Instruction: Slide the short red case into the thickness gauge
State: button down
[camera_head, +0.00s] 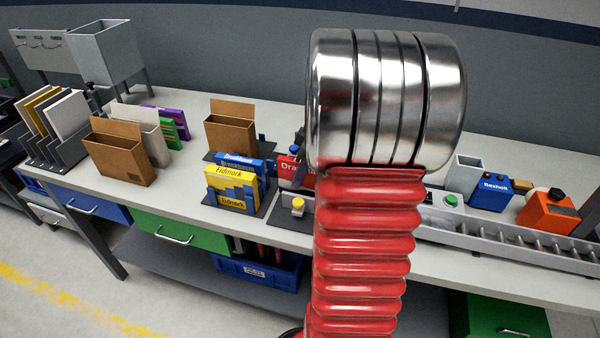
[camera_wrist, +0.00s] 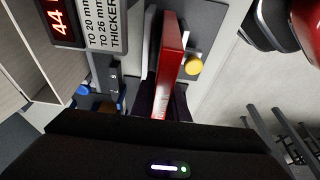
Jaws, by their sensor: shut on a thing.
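The red case (camera_head: 289,168) shows beside my arm in the head view, partly hidden by it. In the wrist view the red case (camera_wrist: 170,58) stands on edge and runs away from my gripper (camera_wrist: 164,112), which is shut on its near end. The thickness gauge has a red-lit display (camera_wrist: 58,18) reading 44 and a label with thickness ranges. Its grey plate with a yellow button (camera_wrist: 194,66) lies right beside the case; the button also shows in the head view (camera_head: 298,204). How deep the case sits in the gauge I cannot tell.
Left of my arm, a yellow case (camera_head: 232,182) stands in a blue-fingered holder, with a brown box (camera_head: 231,127) behind. Another brown box (camera_head: 121,154) and a file rack (camera_head: 62,140) stand farther left. A roller track (camera_head: 500,242) and a blue box (camera_head: 491,193) are at right.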

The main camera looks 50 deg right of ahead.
jog(key=shift+f, duration=0.2)
jog(key=shift+f, duration=0.75)
jog(key=shift+f, duration=0.65)
